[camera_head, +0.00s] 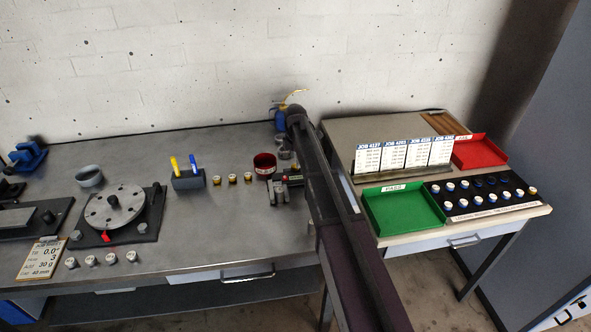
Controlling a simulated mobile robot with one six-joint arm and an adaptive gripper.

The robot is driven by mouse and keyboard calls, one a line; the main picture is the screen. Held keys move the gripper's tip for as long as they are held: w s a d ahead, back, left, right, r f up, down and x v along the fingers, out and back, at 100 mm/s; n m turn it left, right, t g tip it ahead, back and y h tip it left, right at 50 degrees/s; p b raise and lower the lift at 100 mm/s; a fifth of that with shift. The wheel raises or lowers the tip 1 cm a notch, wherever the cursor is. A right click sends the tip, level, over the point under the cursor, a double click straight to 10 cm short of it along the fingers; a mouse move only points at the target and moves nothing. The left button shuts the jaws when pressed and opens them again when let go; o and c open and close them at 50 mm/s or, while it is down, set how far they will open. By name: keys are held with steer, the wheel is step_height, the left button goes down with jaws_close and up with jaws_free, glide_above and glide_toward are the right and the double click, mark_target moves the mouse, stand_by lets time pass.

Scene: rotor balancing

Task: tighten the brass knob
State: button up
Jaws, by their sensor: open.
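I cannot make out the brass knob for certain. The rotor (98,212) is a grey disc with holes, lying flat on a dark stand (142,232) at the left of the bench, with a dark hub (113,201) at its middle and a red pointer (107,237) at its front edge. My arm crosses the picture from the lower right up to the back of the bench. My gripper (285,164) seems to be at its end, small and partly hidden by the arm, above or beside a small dark device with a green and red face (294,178). It is away from the rotor.
Small weights (218,181) stand mid-bench beside a pen block (187,180) and a red bowl (265,164). More weights (90,260) stand before the rotor. On the right table are a green tray (403,212), red tray (480,151), job cards and a black weight rack (482,207).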

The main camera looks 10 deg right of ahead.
steer(key=shift+f+b, duration=0.9)
steer(key=shift+f, duration=0.25)
jaws_close()
